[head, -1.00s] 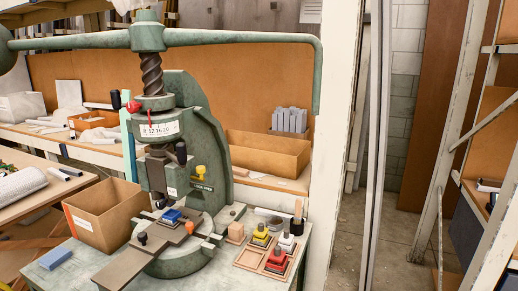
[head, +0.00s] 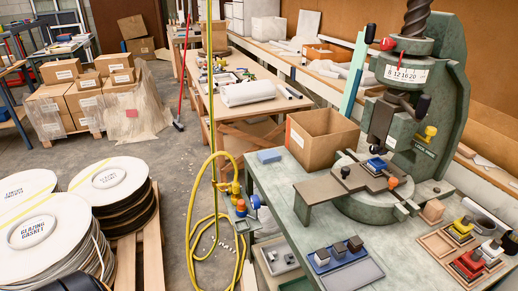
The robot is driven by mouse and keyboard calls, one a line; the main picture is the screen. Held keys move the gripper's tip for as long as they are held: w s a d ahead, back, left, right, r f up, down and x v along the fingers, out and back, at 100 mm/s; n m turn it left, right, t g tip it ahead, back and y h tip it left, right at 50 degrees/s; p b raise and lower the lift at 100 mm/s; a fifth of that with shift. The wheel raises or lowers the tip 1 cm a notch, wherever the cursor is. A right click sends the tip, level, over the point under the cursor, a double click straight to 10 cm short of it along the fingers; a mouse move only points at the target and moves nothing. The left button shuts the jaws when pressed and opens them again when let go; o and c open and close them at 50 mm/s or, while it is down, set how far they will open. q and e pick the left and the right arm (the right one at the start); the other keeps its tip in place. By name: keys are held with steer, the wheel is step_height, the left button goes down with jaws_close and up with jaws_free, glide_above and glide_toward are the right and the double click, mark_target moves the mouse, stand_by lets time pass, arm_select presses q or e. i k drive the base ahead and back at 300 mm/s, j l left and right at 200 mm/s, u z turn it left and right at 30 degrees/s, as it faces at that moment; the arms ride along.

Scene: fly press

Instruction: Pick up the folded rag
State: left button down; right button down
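A small blue block-like piece (head: 270,156), which looks like the folded rag, lies flat on the far left corner of the green-grey press bench (head: 262,187). It is just left of the open cardboard box (head: 322,148), with a small gap between them. Its folds are too small to make out. Neither of my grippers shows in the head view.
The green fly press (head: 440,120) stands on the bench with a flat bar (head: 318,190) jutting left. Trays with small blocks (head: 340,252) sit near the front. A yellow hose (head: 190,235) hangs and coils left of the bench. Gasket reels (head: 110,175) stand farther left.

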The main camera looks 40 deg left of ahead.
mark_target(270, 156)
steer(key=u, duration=1.1)
steer(key=i+j+z, duration=0.1)
steer(key=i+j, duration=0.25)
steer(key=i+j+z, duration=0.1)
steer(key=i+j, duration=0.2)
steer(key=j, duration=0.15)
steer(key=i+j+z, duration=0.15)
steer(key=i+j, duration=0.15)
steer(key=j, duration=0.15)
